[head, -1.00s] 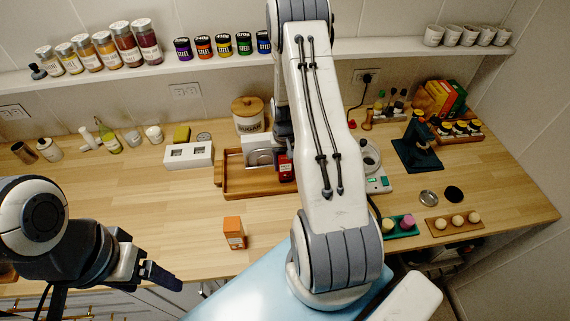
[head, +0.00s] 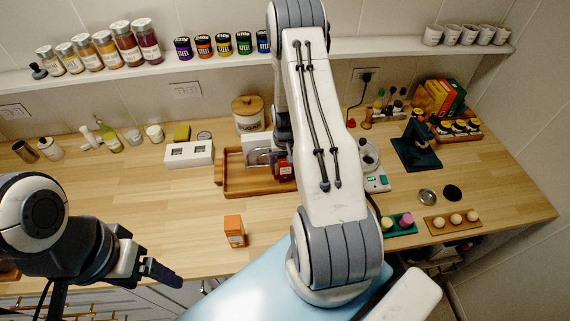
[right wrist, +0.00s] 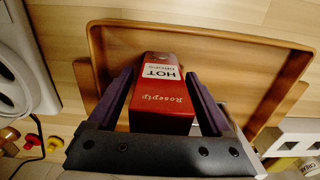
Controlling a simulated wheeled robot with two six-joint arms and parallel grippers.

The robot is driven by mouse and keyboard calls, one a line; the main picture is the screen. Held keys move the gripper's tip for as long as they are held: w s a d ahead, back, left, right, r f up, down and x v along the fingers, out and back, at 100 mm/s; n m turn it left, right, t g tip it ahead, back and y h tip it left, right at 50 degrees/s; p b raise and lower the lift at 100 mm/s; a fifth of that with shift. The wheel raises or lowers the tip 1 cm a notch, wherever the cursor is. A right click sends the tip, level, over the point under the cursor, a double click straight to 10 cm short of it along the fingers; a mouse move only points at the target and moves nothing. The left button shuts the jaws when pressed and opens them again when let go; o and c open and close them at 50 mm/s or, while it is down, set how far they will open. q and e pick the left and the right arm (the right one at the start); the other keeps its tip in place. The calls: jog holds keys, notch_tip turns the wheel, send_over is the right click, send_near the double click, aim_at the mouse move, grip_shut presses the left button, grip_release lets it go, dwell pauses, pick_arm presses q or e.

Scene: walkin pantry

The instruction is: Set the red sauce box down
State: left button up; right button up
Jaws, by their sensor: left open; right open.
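The red sauce box (head: 285,171) is at the right part of the wooden tray (head: 232,189) in the head view, partly hidden by my right arm. In the right wrist view the red box (right wrist: 163,98) carries a white "HOT" label and lies between the two purple-grey fingers of my right gripper (right wrist: 159,75). Those fingers are open, one on each side of the box. The tray's rim (right wrist: 215,35) surrounds it in that view; I cannot tell the exact contact under the box. My left gripper (head: 163,273) is open and empty at the counter's front edge.
An orange box (head: 234,231) stands on the counter in front of the tray. A white two-slot block (head: 189,155) is left of the tray, a sugar jar (head: 247,114) behind it, a scale (head: 376,184) to the right. The left counter front is clear.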

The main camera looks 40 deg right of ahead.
jog(key=shift+r, duration=0.3)
notch_tip(320, 180, up, 10)
jog(key=b, duration=0.4)
jog(key=shift+r, duration=0.85)
jog(key=shift+a, duration=0.1)
jog(key=s+a+r+n, duration=0.25)
jog(key=a+r, duration=0.25)
jog(key=a, duration=0.7)
jog(key=s+a+r+n, duration=0.1)
jog(key=a+r+n, duration=0.3)
jog(key=a, duration=0.7)
jog(key=s+a+r+n, duration=0.1)
jog(key=s+a+n, duration=0.2)
jog(key=s+a, duration=0.2)
jog(key=s+a+r+n+y, duration=0.1)
jog(key=s+a+n, duration=0.3)
jog(key=s, duration=0.8)
jog(key=shift+s+a+r, duration=0.2)
jog(key=shift+a+r, duration=0.5)
jog(key=shift+a, duration=0.05)
